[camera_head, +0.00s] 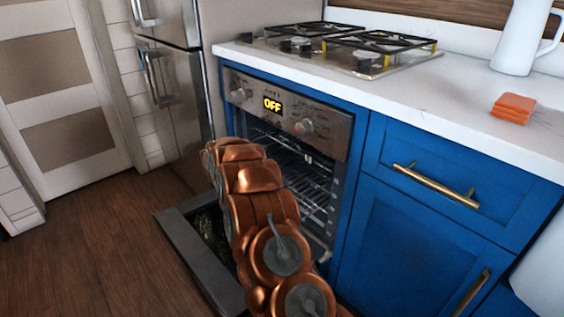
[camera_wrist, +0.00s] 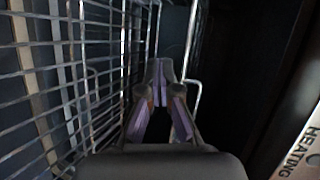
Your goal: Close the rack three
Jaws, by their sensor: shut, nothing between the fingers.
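The oven (camera_head: 235,85) stands open under the counter. Wire racks (camera_head: 318,192) show inside it in the head view, partly hidden by my copper arm. In the wrist view, a large wire rack (camera_wrist: 22,75) fills the left side, and more rack wires run close by my gripper (camera_wrist: 158,68). My gripper is shut and empty, with its fingertips near these wires; I cannot tell whether they touch. The head view does not show my gripper clearly. I cannot tell which rack is rack three.
The oven door (camera_head: 180,222) is lowered flat below my arm. The control panel (camera_head: 325,135) reads OFF. Blue cabinets (camera_head: 405,235) with brass handles stand on the right, and a steel fridge (camera_head: 185,95) on the left. The wooden floor (camera_head: 95,245) at left is clear.

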